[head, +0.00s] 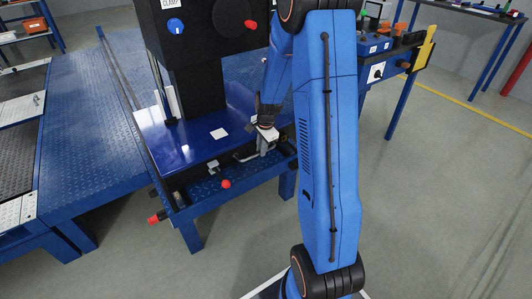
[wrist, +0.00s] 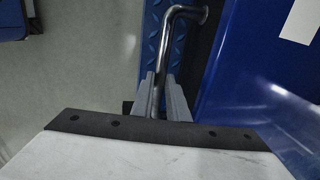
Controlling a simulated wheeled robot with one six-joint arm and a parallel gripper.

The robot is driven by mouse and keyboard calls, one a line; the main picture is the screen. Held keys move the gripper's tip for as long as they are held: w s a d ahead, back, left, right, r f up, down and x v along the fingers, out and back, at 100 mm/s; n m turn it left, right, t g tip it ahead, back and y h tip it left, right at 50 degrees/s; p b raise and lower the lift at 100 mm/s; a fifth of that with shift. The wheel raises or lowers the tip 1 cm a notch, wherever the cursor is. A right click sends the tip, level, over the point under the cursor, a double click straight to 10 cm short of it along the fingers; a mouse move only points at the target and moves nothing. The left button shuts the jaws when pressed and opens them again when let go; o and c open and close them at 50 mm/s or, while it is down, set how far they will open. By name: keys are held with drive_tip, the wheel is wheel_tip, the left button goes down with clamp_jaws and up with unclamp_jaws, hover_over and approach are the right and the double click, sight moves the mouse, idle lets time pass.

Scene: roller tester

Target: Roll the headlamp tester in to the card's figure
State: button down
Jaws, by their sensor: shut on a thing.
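The headlamp tester (head: 195,85) is a dark column with a box head on a glossy blue base (head: 170,145). Its head carries a CLAMP label, a blue dial (head: 176,26) and a red knob (head: 250,24). A bent chrome handle (wrist: 182,12) runs along the base's edge. My gripper (head: 264,143) is at the base's right front side; in the wrist view its grey fingers (wrist: 165,95) are shut around the handle's straight part. A small white card (head: 219,133) lies on the base; its print is unreadable. My arm hides part of the tester's right side.
A blue tread-plate platform (head: 85,130) stands at the left. Red-tipped parts (head: 226,184) stick out at the front rail. A blue workbench (head: 405,75) with a yellow post (head: 425,48) is behind right. The grey floor (head: 440,200) at right is clear.

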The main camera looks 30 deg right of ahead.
drive_tip(key=w, duration=2.2)
drive_tip(key=shift+w+a+r, duration=0.2)
drive_tip(key=shift+w+a, duration=0.1)
drive_tip(key=shift+a, duration=0.1)
drive_tip(key=c, duration=1.7)
unclamp_jaws()
drive_tip(key=shift+s, duration=0.1)
drive_tip(key=s+r, duration=0.1)
drive_tip(key=r, duration=0.4)
drive_tip(key=s+r, duration=0.1)
drive_tip(key=r, duration=0.5)
drive_tip(key=s+r, duration=0.1)
drive_tip(key=r, duration=0.5)
drive_tip(key=shift+s+d, duration=0.1)
drive_tip(key=shift+s, duration=0.15)
